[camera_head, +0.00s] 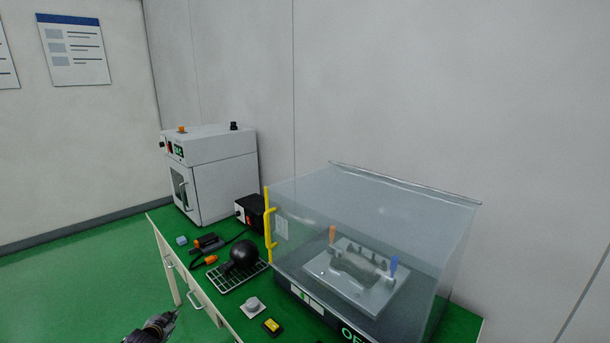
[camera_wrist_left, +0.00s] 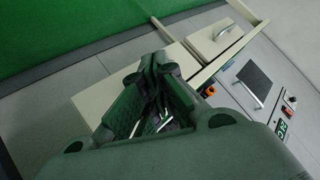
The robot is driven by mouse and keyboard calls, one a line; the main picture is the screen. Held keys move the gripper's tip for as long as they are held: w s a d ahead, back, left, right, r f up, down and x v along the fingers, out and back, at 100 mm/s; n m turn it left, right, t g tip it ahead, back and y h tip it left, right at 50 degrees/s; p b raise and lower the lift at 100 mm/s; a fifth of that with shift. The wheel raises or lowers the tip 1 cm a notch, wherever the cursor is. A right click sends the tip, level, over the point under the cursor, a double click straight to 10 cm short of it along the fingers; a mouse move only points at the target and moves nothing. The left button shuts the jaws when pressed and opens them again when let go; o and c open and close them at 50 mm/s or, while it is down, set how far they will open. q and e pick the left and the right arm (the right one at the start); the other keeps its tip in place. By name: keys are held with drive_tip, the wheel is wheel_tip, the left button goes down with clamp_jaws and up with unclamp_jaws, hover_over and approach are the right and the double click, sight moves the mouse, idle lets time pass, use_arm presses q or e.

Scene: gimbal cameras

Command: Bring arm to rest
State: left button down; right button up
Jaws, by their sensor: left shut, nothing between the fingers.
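My left gripper (camera_head: 170,318) shows at the bottom edge of the head view, in front of the table's front side and apart from the things on it. In the left wrist view my left gripper (camera_wrist_left: 155,65) has its fingertips together, with nothing between them. Behind it in that view are the table's drawer fronts (camera_wrist_left: 215,38). My right gripper is in neither view.
A green-topped table (camera_head: 225,310) holds a clear-covered box (camera_head: 440,230) with a yellow handle (camera_head: 268,225), a black ball-shaped thing (camera_head: 244,254) on a wire rack, and a white cabinet (camera_head: 222,175). Drawer handles stick out at the front. The green floor (camera_head: 70,290) at left is free.

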use_arm(q)
drive_tip(key=s+d+f+g, duration=0.2)
drive_tip(key=s+f+g, duration=0.1)
drive_tip(key=s+f, duration=1.1)
drive_tip(key=s+d+f+g, duration=0.2)
drive_tip(key=s+f, duration=1)
drive_tip(key=f, duration=0.3)
drive_tip(key=s+d+f+g, duration=0.1)
drive_tip(key=s+d+f, duration=0.3)
drive_tip(key=s, duration=0.8)
drive_tip(key=s+d+f+n+g+h, duration=0.1)
drive_tip(key=s+d+f, duration=0.3)
drive_tip(key=s+d, duration=0.4)
drive_tip(key=s+d+f+n+g, duration=0.1)
drive_tip(key=s+d+f+g, duration=0.2)
drive_tip(key=s, duration=1.5)
drive_tip(key=d+f, duration=0.1)
drive_tip(key=d, duration=0.2)
drive_tip(key=shift+d+f+h, duration=0.25)
drive_tip(key=shift+f+h, duration=0.05)
drive_tip(key=shift+f, duration=0.05)
